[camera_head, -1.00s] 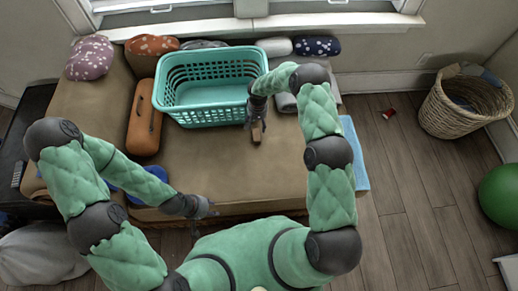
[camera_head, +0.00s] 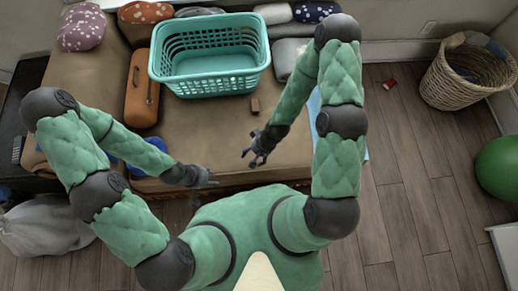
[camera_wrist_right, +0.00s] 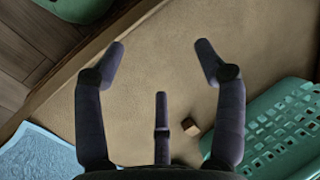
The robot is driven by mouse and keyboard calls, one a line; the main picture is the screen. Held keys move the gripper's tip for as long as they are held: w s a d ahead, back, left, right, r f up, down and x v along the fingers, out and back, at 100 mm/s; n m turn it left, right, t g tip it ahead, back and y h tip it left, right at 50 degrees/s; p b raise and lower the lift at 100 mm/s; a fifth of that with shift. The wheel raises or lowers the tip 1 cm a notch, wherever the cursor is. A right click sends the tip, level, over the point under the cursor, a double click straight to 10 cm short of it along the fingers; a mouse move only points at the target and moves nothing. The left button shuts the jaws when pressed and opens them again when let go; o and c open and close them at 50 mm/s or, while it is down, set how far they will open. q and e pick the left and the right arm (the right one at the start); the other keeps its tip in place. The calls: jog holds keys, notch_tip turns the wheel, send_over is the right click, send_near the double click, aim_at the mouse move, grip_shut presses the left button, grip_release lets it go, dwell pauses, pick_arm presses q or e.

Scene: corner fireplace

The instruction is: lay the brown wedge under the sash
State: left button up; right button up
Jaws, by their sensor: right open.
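The brown wedge (camera_head: 255,105), a small block, rests on the tan couch seat (camera_head: 205,135) just in front of the teal basket. It also shows in the right wrist view (camera_wrist_right: 190,126), apart from the fingers. My right gripper (camera_head: 252,157) is open and empty, nearer to me than the wedge; its spread fingers fill the right wrist view (camera_wrist_right: 160,60). My left gripper (camera_head: 208,179) hovers by the couch's front edge, left of the right one; its jaw opening is too small to make out. The window sash is not in view now.
The teal laundry basket (camera_head: 210,85) stands on the couch behind the wedge. An orange bolster (camera_head: 142,90) lies to its left, and several cushions line the back. A wicker basket (camera_head: 440,85) and green ball (camera_head: 500,168) are on the floor at right. The middle of the seat is clear.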

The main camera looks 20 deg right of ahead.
jog(key=s, duration=0.1)
jog(key=s+r, duration=0.1)
jog(key=s, duration=0.3)
jog(key=shift+d+r, duration=0.15)
jog(key=shift+r, duration=0.25)
jog(key=shift+c, duration=1)
jog(key=n+t+h+p, duration=0.4)
jog(key=n+h, duration=0.1)
jog(key=n, duration=3.1)
send_near(256, 111)
jog(key=b+x, duration=0.1)
jog(key=x, duration=0.2)
jog(key=shift+d+f+b, duration=0.15)
jog(key=shift+f+b, duration=0.15)
jog(key=shift+f, duration=0.15)
jog(key=shift+b+x, duration=1.15)
jog(key=shift+x, duration=1.45)
jog(key=shift+w+r, duration=0.1)
jog(key=shift+w, duration=0.05)
